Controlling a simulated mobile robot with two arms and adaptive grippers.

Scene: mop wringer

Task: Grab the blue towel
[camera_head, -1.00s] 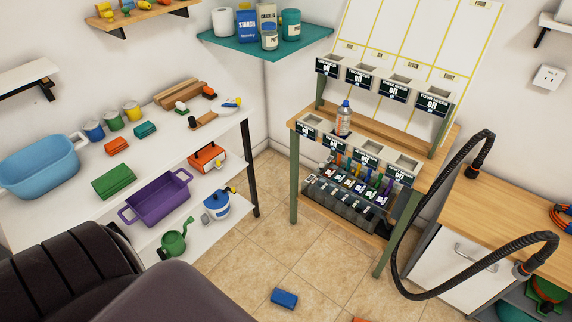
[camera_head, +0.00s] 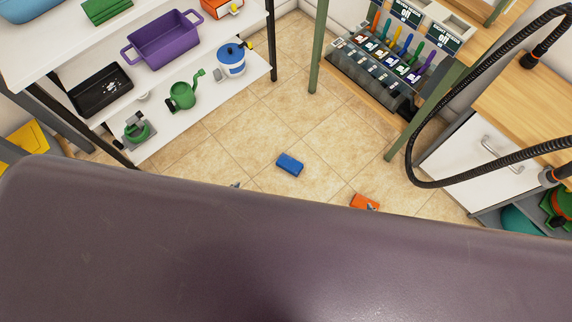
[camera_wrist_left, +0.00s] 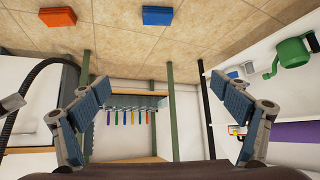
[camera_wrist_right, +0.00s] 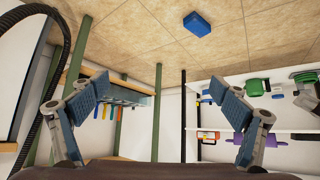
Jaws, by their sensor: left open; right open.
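The blue towel (camera_head: 290,164) is a small folded block lying on the tiled floor in the middle of the head view. It also shows near the top of the left wrist view (camera_wrist_left: 157,16) and the right wrist view (camera_wrist_right: 197,24). In the head view neither gripper can be made out clearly; my own purplish body part covers the lower half.
An orange folded cloth (camera_head: 363,202) lies on the floor right of the towel. A wooden-topped cabinet (camera_head: 520,105) with a black hose (camera_head: 412,150) stands right.

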